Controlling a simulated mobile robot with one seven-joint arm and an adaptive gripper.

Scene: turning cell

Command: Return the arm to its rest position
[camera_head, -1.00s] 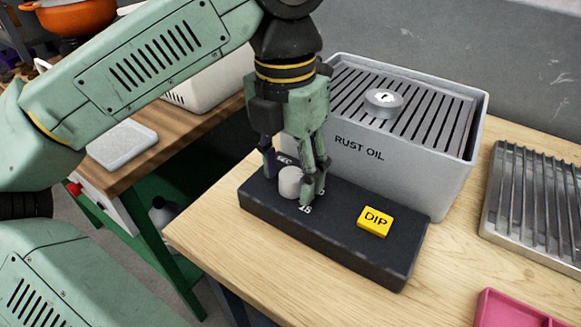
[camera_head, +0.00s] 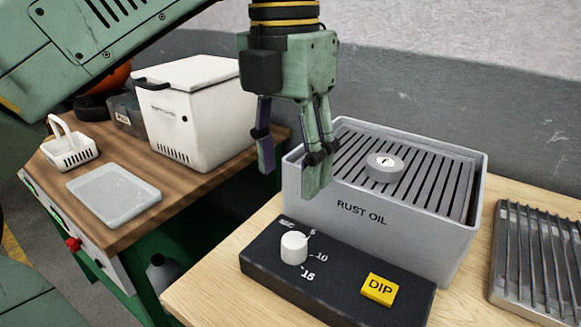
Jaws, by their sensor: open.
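My gripper (camera_head: 290,170) hangs pointing down in the upper middle of the head view. Its fingers are apart and nothing is between them. It is above the black control box (camera_head: 340,293) and in front of the left end of the grey RUST OIL tank (camera_head: 390,222). The white knob (camera_head: 293,248) on the box is clear of the fingers, with the markings 5, 10 and 15 beside it. A yellow DIP button (camera_head: 380,290) sits on the right part of the box. My green arm crosses the upper left; its upper links run out of the picture.
A slatted lid with a round metal piece (camera_head: 385,166) tops the tank. A metal rack (camera_head: 535,265) lies at the right. The left bench holds a white lidded box (camera_head: 190,115), a pale tray (camera_head: 113,195) and a small white basket (camera_head: 70,150). A gap separates the benches.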

